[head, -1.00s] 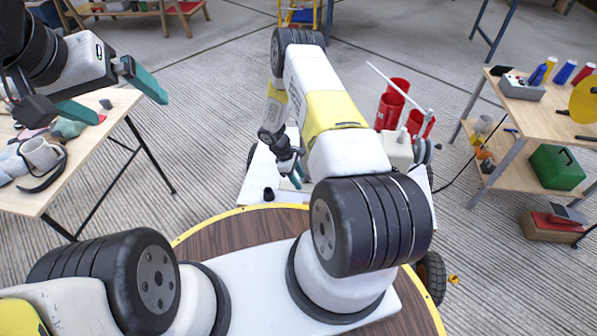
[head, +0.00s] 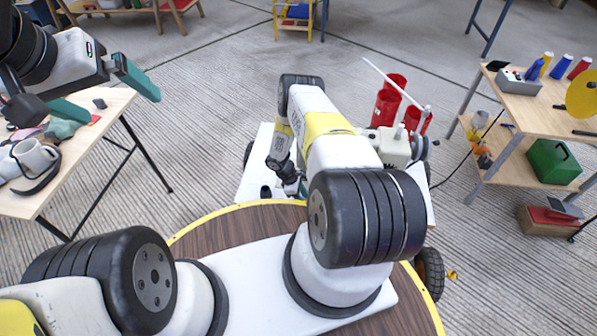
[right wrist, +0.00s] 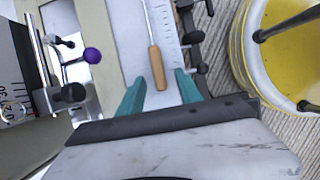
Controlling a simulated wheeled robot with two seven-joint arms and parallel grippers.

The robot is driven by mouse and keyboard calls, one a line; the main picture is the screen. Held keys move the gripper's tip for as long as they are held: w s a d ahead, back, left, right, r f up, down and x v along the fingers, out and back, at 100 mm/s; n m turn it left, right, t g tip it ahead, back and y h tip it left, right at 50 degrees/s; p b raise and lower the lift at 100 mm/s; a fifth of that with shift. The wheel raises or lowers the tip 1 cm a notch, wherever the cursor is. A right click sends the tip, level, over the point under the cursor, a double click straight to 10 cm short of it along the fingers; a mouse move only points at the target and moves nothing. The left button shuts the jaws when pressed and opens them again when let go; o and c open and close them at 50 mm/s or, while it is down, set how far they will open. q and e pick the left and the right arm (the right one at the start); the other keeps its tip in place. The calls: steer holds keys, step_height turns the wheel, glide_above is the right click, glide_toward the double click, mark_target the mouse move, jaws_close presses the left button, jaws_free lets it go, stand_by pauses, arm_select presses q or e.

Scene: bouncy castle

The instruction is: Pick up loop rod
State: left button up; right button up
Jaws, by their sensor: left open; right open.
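A thin metal rod with a wooden handle (right wrist: 156,66), which I take to be the loop rod, lies on a pale surface with ruler-like marks (right wrist: 166,28). Its far end runs out of the top of the right wrist view, so no loop shows. My right gripper (right wrist: 158,88) is open, with one teal finger on each side of the handle's lower end. I cannot tell how far above it the fingers are. In the head view my right arm mostly hides that gripper. My left gripper (head: 106,92) is open and empty over the left table.
A purple ball knob (right wrist: 92,55) on a metal fitting stands left of the rod. A yellow bucket-like container (right wrist: 280,60) is at right. In the head view, red containers (head: 387,105) stand on the white cart (head: 256,165). Cluttered tables flank it.

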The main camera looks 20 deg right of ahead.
steer(key=shift+c, duration=0.4)
jaws_close()
steer(key=shift+r, duration=0.15)
